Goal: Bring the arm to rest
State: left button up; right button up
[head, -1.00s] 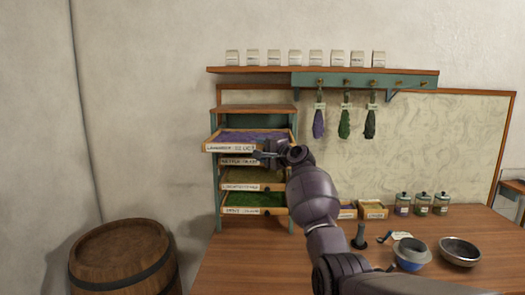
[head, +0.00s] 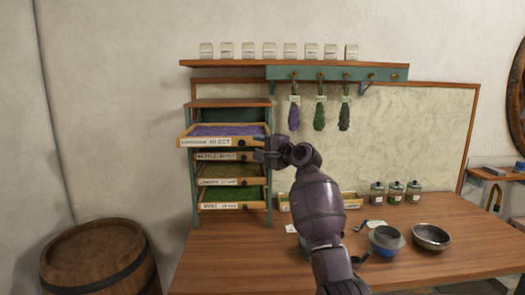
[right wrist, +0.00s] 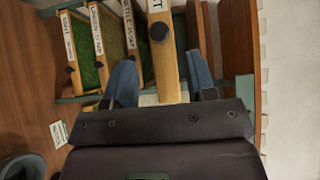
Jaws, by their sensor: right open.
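My right gripper (head: 262,151) is open and empty in the head view, at the right front corner of the drying rack (head: 196,205). The rack's top drawer (head: 190,142), labelled and holding purple lavender, is pulled out. Its dark knob (head: 242,143) shows just left of the fingers. In the right wrist view my right gripper (right wrist: 162,78) has its blue fingers apart, with the wooden drawer front (right wrist: 165,65) and its knob (right wrist: 158,31) seen between them. I cannot tell how far the fingers are from the wood. My left gripper is out of view.
The table (head: 225,262) carries a blue mortar or bowl (head: 385,240), a metal bowl (head: 431,236) and several jars (head: 395,193). A barrel (head: 98,262) stands at the left. Dried bundles (head: 319,117) hang from the shelf rail above. The table's front left is clear.

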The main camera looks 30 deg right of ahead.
jog(key=shift+s+d, duration=0.1)
jog(key=shift+s, duration=0.4)
dwell(0.3)
